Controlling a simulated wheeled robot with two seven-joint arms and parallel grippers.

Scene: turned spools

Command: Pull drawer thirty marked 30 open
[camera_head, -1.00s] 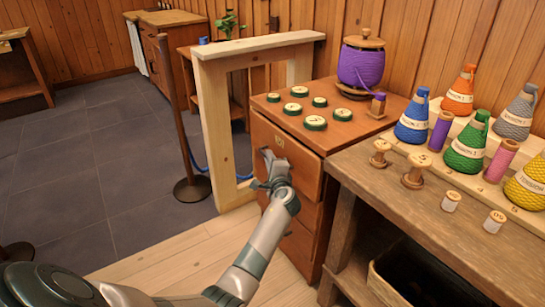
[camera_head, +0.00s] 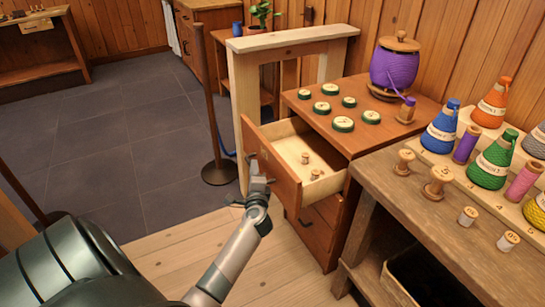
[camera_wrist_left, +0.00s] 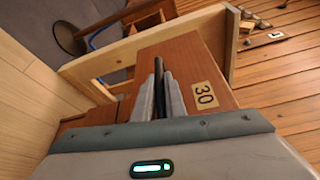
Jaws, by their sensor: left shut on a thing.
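The top drawer (camera_head: 276,172) of the brown cabinet stands pulled out, with its pale inside showing. Two small wooden spools lie in it, near its right side. In the left wrist view the drawer front (camera_wrist_left: 222,72) carries a tan label marked 30 (camera_wrist_left: 204,95). My left gripper (camera_head: 256,180) is at the drawer front; its fingers (camera_wrist_left: 161,90) are shut on the dark handle (camera_wrist_left: 158,72). The fingers partly hide the handle. My right gripper is not in view.
Several green-rimmed discs (camera_head: 343,124) and a purple yarn pot (camera_head: 394,65) stand on the cabinet top. A wooden frame (camera_head: 245,110) and a rope post (camera_head: 215,172) stand left of it. A bench (camera_head: 425,225) with cones and spools is at right.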

